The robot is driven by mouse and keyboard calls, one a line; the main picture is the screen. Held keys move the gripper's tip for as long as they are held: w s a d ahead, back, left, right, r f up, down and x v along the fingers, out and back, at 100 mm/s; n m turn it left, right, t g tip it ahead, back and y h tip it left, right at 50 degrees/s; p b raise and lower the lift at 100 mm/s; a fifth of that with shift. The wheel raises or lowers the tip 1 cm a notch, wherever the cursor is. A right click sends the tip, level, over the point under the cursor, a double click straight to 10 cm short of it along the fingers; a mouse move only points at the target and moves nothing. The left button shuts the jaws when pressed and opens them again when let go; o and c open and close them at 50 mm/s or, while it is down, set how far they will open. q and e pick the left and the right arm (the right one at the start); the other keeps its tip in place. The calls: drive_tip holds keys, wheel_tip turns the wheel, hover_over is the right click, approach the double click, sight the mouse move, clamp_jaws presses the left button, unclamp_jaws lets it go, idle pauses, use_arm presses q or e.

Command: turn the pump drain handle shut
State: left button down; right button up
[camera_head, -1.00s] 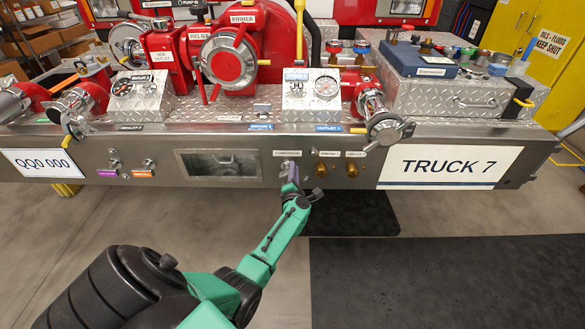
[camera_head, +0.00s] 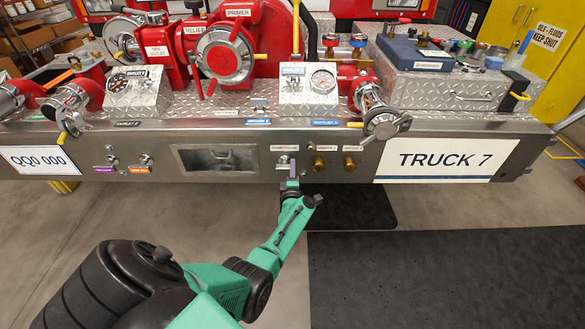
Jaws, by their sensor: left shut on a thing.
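The fingertips are small and partly hidden by the wrist. The handle appears to point roughly straight down. My right gripper is not in view.
Two brass caps (camera_head: 319,162) sit just right of the handle. A recessed tray (camera_head: 219,159) and two more valve fittings (camera_head: 146,160) are to the left. A silver outlet (camera_head: 381,120) juts out above right. The floor in front is clear, with black mats (camera_head: 450,280).

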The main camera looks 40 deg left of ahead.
use_arm(q)
drive_tip(key=shift+f, duration=0.15)
drive_tip(key=c, duration=0.9)
unclamp_jaws()
drive_tip(key=shift+s+d+p, duration=0.35)
drive_tip(key=p+v, duration=0.3)
drive_tip(key=v, duration=1)
drive_tip(key=shift+s+d, duration=0.2)
drive_tip(key=shift+s, duration=0.05)
